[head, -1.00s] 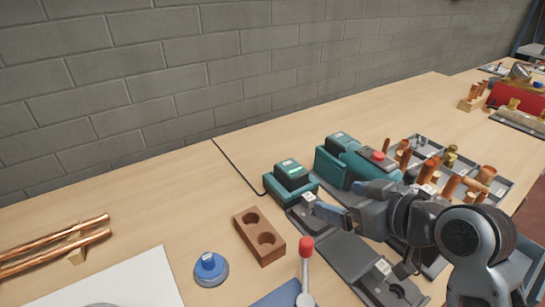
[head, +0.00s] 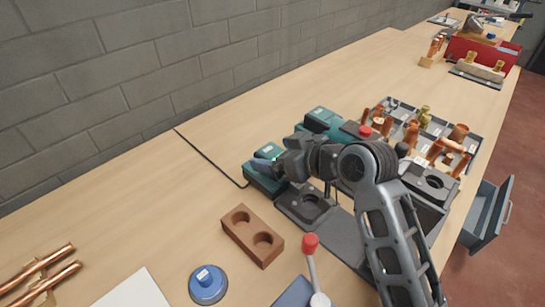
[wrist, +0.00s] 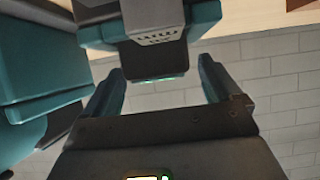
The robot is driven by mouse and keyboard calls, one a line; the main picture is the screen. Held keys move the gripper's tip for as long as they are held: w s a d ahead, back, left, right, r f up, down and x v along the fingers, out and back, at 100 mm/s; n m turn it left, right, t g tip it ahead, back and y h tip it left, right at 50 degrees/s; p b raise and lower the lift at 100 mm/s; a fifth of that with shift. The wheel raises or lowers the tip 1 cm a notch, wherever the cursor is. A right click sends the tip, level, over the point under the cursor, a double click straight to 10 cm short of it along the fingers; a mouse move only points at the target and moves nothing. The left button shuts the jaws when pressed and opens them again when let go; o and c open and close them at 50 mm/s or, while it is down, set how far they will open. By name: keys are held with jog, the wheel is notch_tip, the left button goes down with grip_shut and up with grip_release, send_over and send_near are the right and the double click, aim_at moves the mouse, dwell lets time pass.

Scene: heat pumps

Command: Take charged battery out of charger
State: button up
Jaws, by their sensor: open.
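The teal and dark charger (head: 262,185) stands on the bench by the wall, with a cable running from it. My gripper (head: 266,163) is over it and hides most of its top. In the wrist view a dark block with a green light, seemingly the battery (wrist: 155,58), shows with teal parts around it. My gripper's two fingers (wrist: 162,74) are open, one on each side of the block's near end. I see gaps on both sides, so it is not gripped. I cannot tell where battery and charger meet.
A teal device (head: 322,120) stands close behind the charger; a large teal body (wrist: 40,62) fills the wrist view's left. A tray of copper fittings (head: 430,130) lies right.

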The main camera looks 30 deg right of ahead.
jog(key=shift+x, duration=0.75)
jog(key=c, duration=1.3)
